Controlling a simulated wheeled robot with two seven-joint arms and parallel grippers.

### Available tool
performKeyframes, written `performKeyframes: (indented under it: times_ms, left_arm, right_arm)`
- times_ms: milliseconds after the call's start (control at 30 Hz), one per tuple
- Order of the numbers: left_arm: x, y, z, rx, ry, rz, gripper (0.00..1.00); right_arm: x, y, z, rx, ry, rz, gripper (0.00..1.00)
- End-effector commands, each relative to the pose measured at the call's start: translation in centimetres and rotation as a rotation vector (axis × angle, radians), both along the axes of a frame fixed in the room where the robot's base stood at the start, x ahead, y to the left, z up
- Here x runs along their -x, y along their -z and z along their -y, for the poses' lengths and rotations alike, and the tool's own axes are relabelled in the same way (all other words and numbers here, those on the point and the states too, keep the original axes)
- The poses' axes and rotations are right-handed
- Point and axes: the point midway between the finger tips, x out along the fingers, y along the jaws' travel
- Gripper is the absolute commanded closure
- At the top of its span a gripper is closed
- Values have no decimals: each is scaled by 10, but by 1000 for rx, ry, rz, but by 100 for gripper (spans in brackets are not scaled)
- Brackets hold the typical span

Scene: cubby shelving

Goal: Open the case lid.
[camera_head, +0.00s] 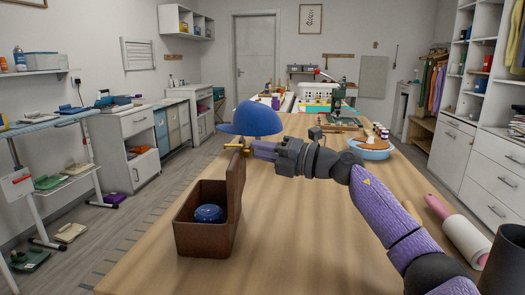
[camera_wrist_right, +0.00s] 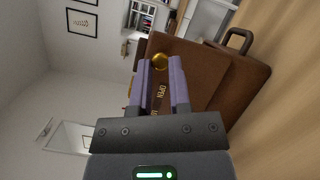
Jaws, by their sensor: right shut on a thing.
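The brown case (camera_head: 203,238) stands on the table with its inside showing. Its lid (camera_head: 236,185) stands roughly upright along the right side of the box. A blue round object (camera_head: 208,214) lies inside. My right gripper (camera_head: 250,149) is at the top edge of the lid, shut on its gold knob. In the right wrist view the gold knob (camera_wrist_right: 160,62) sits between the fingertips of the gripper (camera_wrist_right: 160,75), and lettering reading "OPEN" shows between the fingers. The brown case (camera_wrist_right: 225,85) with a handle also shows there. My left gripper is not in view.
A blue cap (camera_head: 250,118) shows just behind the lid and gripper. A blue bowl (camera_head: 370,152) and a green machine (camera_head: 338,100) stand farther back. A white-and-pink roller (camera_head: 460,232) lies on the right. The table (camera_head: 300,240) right of the case is clear.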

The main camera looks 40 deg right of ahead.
Motion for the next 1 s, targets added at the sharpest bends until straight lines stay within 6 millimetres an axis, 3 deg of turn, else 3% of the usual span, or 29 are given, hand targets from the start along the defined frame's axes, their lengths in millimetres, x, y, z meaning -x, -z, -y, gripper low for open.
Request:
performKeyframes:
  times_ms: [167,200,367,700,1000]
  left_arm:
    - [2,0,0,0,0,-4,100]
    - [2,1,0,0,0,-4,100]
    - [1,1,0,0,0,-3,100]
    - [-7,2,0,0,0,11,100]
    - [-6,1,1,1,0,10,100]
  right_arm:
    - [-1,7,-2,6,-7,-17,100]
    - [-1,8,-2,6,-8,-18,75]
    - [-1,7,-2,5,-6,-16,41]
    - [3,5,1,3,-3,-10,40]
    - [41,8,18,4,-3,-15,40]
